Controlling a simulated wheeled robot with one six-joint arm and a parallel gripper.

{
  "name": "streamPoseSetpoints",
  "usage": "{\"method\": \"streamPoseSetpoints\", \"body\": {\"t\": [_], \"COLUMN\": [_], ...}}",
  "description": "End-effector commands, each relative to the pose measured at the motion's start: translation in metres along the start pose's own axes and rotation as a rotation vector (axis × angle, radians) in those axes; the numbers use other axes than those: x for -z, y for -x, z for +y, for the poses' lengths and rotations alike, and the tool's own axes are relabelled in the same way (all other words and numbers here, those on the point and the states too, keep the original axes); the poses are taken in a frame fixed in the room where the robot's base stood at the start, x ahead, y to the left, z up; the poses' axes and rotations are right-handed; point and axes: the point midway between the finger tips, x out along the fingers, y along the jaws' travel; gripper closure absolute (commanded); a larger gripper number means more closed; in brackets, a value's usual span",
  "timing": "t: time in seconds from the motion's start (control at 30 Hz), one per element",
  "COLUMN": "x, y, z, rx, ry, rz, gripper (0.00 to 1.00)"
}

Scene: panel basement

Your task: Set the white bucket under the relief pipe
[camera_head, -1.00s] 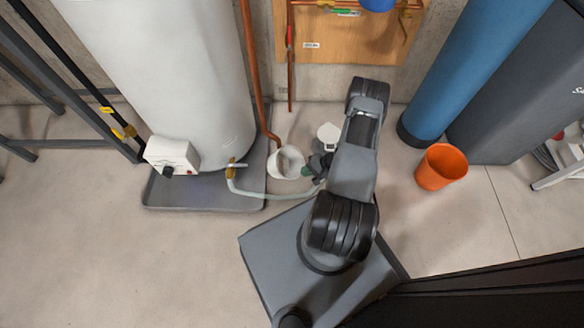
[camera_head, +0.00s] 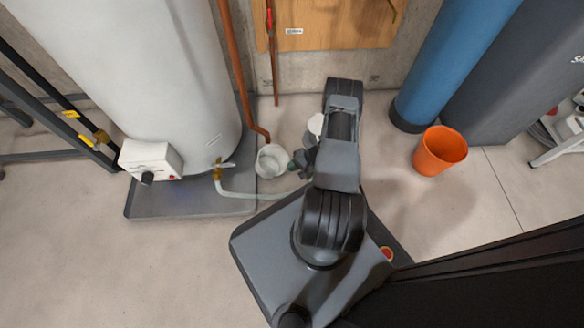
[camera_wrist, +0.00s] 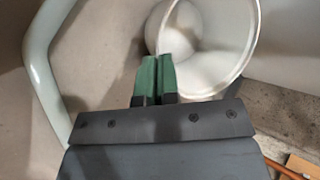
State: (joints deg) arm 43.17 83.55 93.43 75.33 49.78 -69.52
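The white bucket (camera_head: 271,163) stands by the tank's grey tray, upright as far as I can tell. The copper relief pipe (camera_head: 256,122) comes down beside the tank, and its lower end appears at the bucket's back rim. I cannot tell whether it is over the opening. My gripper (camera_head: 297,164) is at the bucket's right side. In the wrist view the green fingers (camera_wrist: 157,72) are close together at the rim of the bucket (camera_wrist: 228,62) and look shut on its wall. The exact contact is hidden.
The white tank (camera_head: 175,75) stands on a grey tray (camera_head: 190,204). A pale hose (camera_head: 250,194) runs from its valve across the floor, passing close to the bucket. An orange bucket (camera_head: 440,152) stands right, by a blue cylinder (camera_head: 455,65). Floor at left front is clear.

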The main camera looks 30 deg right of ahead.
Motion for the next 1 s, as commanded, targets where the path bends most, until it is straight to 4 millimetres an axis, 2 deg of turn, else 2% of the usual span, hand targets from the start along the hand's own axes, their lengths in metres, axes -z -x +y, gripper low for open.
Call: {"method": "streamPoseSetpoints", "body": {"t": [0.1, 0.4, 0.67, 0.77, 1.0], "x": [-0.001, -0.001, -0.001, -0.001, -0.001], "y": [0.0, 0.002, 0.004, 0.014, 0.06], "z": [-0.002, 0.0, -0.001, -0.002, -0.003], "rx": [0.001, 0.001, 0.001, 0.001, 0.002], "ry": [0.001, -0.001, -0.002, -0.001, -0.002], "rz": [-0.003, 0.0, 0.001, 0.002, 0.004], "gripper": [1.0, 0.72, 0.72, 0.72, 0.72]}}
